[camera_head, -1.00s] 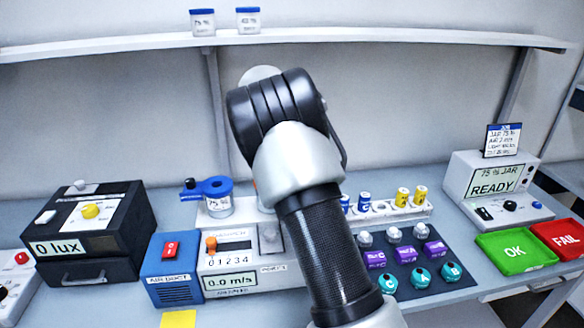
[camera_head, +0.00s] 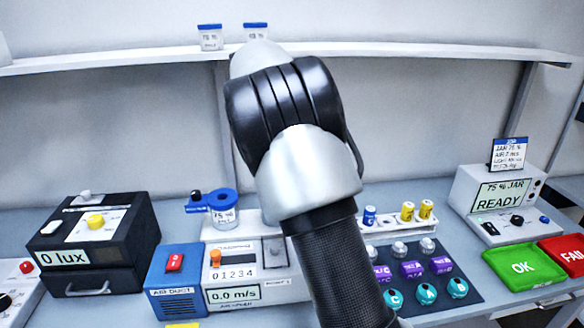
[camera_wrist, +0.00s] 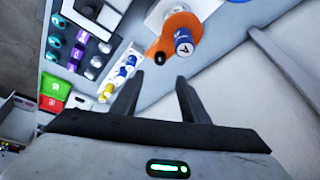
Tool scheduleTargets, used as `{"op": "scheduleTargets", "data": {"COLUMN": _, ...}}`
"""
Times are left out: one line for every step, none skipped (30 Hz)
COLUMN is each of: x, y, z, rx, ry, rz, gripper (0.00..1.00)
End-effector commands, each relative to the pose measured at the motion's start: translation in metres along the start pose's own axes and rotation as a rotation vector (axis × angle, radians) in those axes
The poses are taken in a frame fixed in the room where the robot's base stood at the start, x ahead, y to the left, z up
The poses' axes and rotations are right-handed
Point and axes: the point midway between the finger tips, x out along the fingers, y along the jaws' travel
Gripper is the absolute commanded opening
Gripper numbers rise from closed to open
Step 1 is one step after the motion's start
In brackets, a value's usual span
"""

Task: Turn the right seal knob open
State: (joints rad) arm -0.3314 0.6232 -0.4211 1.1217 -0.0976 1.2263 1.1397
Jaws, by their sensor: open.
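In the wrist view an orange collar (camera_wrist: 182,22) with a black knob (camera_wrist: 160,58) on its arm holds a blue-and-white cylinder (camera_wrist: 184,42). This collar is hidden behind my arm in the head view. A second, blue collar (camera_head: 222,198) with a black knob (camera_head: 195,196) sits around a 75 % jar at the left in the head view. My gripper (camera_wrist: 158,84) is open and empty. In the picture its fingertips are just below the orange collar's black knob; touch cannot be told. My arm hides the gripper in the head view.
A rack of blue and yellow vials (camera_wrist: 122,72) lies left of the fingers in the wrist view. The air duct box (camera_head: 175,277), lux box (camera_head: 95,240), dark knob panel (camera_head: 435,270) and READY unit (camera_head: 497,205) stand on the bench. A shelf (camera_head: 400,53) runs above.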

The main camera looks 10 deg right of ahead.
Motion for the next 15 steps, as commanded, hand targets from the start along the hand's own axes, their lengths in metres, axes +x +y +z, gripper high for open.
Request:
{"op": "scheduleTargets", "data": {"x": -0.013, "y": -0.001, "z": -0.001, "rx": 0.000, "ry": 0.001, "rz": -0.003, "gripper": 0.41}}
{"op": "scheduleTargets", "data": {"x": -0.018, "y": -0.001, "z": -0.001, "rx": 0.000, "ry": 0.001, "rz": -0.004, "gripper": 0.41}}
{"op": "scheduleTargets", "data": {"x": -0.025, "y": 0.000, "z": -0.001, "rx": 0.000, "ry": 0.000, "rz": -0.002, "gripper": 0.41}}
{"op": "scheduleTargets", "data": {"x": -0.030, "y": 0.000, "z": -0.001, "rx": 0.000, "ry": 0.000, "rz": -0.002, "gripper": 0.41}}
{"op": "scheduleTargets", "data": {"x": -0.034, "y": -0.001, "z": -0.001, "rx": 0.000, "ry": 0.000, "rz": -0.002, "gripper": 0.41}}
{"op": "scheduleTargets", "data": {"x": -0.039, "y": -0.001, "z": 0.000, "rx": 0.000, "ry": 0.000, "rz": -0.001, "gripper": 0.41}}
{"op": "scheduleTargets", "data": {"x": -0.042, "y": -0.001, "z": 0.000, "rx": 0.000, "ry": 0.000, "rz": -0.001, "gripper": 0.41}}
{"op": "scheduleTargets", "data": {"x": -0.045, "y": -0.001, "z": 0.000, "rx": 0.000, "ry": 0.000, "rz": -0.001, "gripper": 0.41}}
{"op": "scheduleTargets", "data": {"x": -0.048, "y": 0.000, "z": 0.000, "rx": 0.000, "ry": -0.001, "rz": 0.000, "gripper": 0.41}}
{"op": "scheduleTargets", "data": {"x": -0.049, "y": 0.000, "z": 0.000, "rx": 0.000, "ry": -0.001, "rz": 0.000, "gripper": 0.41}}
{"op": "scheduleTargets", "data": {"x": -0.051, "y": 0.000, "z": 0.000, "rx": 0.000, "ry": -0.001, "rz": 0.000, "gripper": 0.41}}
{"op": "scheduleTargets", "data": {"x": -0.052, "y": 0.000, "z": 0.000, "rx": 0.000, "ry": -0.001, "rz": 0.000, "gripper": 0.41}}
{"op": "scheduleTargets", "data": {"x": -0.052, "y": 0.000, "z": 0.000, "rx": 0.000, "ry": 0.000, "rz": 0.000, "gripper": 0.41}}
{"op": "scheduleTargets", "data": {"x": -0.053, "y": 0.000, "z": 0.000, "rx": 0.000, "ry": 0.000, "rz": 0.000, "gripper": 0.41}}
{"op": "scheduleTargets", "data": {"x": -0.053, "y": 0.000, "z": 0.000, "rx": 0.000, "ry": 0.000, "rz": 0.000, "gripper": 0.41}}
